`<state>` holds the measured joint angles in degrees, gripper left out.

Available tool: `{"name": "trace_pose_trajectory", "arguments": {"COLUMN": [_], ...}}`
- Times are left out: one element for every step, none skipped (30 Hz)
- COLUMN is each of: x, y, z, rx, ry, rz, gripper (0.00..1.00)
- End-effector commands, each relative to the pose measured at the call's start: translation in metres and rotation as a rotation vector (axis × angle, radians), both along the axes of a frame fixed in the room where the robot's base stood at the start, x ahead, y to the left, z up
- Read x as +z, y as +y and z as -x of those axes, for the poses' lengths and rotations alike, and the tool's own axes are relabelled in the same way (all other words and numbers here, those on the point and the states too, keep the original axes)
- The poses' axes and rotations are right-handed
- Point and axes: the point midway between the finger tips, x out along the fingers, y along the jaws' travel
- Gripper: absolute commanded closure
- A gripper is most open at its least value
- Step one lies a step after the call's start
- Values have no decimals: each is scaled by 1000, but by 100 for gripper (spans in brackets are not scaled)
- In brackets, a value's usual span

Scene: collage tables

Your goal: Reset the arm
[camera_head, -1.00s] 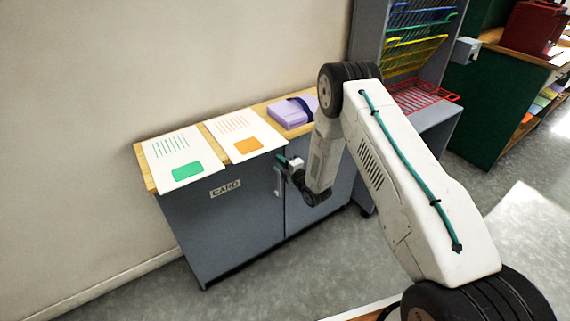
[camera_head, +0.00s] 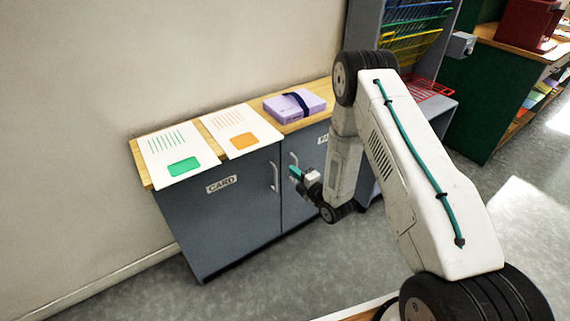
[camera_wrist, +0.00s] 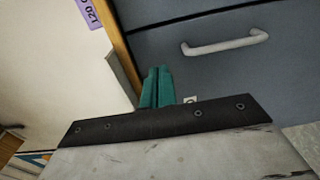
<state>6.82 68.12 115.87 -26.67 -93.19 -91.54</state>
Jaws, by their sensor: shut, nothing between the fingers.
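My gripper (camera_head: 296,174) has teal fingers and hangs in front of the grey cabinet (camera_head: 228,228), near its right door. In the wrist view my gripper (camera_wrist: 157,86) shows its teal fingers together with nothing between them. A pale door handle (camera_wrist: 226,43) lies beyond the fingers in that view. My white arm reaches from the lower right and folds down at the elbow.
On the wooden cabinet top lie a sheet with a green patch (camera_head: 178,150), a sheet with an orange patch (camera_head: 231,125) and a strapped purple box (camera_head: 291,106). A wire rack (camera_head: 412,47) stands behind my arm. Grey floor (camera_head: 300,268) is open in front.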

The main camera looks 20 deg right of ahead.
Motion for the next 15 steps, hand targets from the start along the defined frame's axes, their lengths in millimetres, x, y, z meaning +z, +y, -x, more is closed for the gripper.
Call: {"name": "trace_pose_trajectory", "arguments": {"x": [0,0,0,0,0,0,0,0,0,0,0,0,-2,-7,-17], "y": [-3,-4,-5,-6,-6,-7,-7,-7,-7,-7,-6,-6,-6,-6,-6], "z": [8,11,15,18,20,22,23,24,25,25,25,25,25,25,26], "rx": [-1,-1,-1,0,0,1,1,2,2,2,3,3,3,4,0], "ry": [1,1,1,1,1,0,0,-1,-1,-1,0,4,20,52,108], "rz": [-1,0,0,0,0,0,0,0,0,0,-3,-14,-28,-43,-63], "gripper": [100,100,100,100,100,100,100,100,100,100,100,100,100,100,100]}}
